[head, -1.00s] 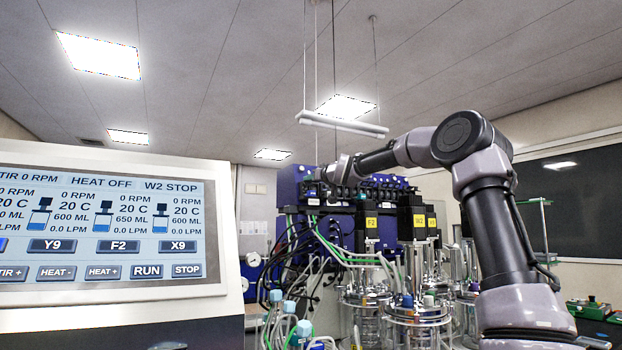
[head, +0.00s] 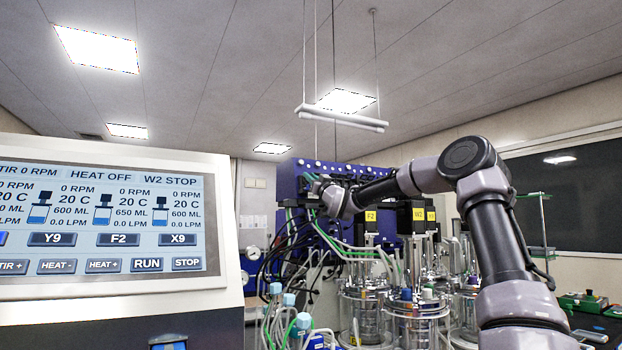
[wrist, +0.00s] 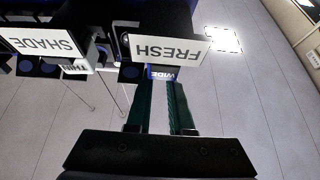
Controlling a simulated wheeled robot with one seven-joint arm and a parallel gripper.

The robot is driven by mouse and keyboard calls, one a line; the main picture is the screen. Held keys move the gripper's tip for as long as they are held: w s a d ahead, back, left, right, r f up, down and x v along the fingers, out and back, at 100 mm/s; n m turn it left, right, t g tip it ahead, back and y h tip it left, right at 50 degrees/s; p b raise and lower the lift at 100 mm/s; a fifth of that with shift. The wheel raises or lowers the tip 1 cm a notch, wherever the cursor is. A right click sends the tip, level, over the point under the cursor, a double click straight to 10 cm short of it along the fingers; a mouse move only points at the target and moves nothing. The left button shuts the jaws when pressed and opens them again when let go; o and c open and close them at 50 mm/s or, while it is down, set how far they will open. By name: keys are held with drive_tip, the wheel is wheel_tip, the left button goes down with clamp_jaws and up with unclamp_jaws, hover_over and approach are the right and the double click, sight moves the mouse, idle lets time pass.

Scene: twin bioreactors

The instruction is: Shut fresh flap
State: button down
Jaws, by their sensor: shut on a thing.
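The FRESH label (wrist: 166,50) is a white plate with dark letters at the top middle of the wrist view. My gripper (wrist: 161,82) reaches up to its lower edge with two green fingers, a small gap between them. The fingers are shut on a part at this plate, which I take to be the fresh flap; the grip point itself is mostly hidden. In the head view my gripper is at the front of the blue cabinet (head: 290,180), and the flap cannot be made out.
A white SHADE plate (wrist: 45,38) sits to the left of the FRESH one. In the head view, glass vessels (head: 415,320) with tubing stand below my arm. A control screen (head: 100,220) is at the left. Cables hang below the cabinet.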

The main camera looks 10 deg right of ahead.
drive_tip(key=c, duration=0.8)
unclamp_jaws()
drive_tip(key=v, duration=1.1)
drive_tip(key=shift+w+a, duration=0.1)
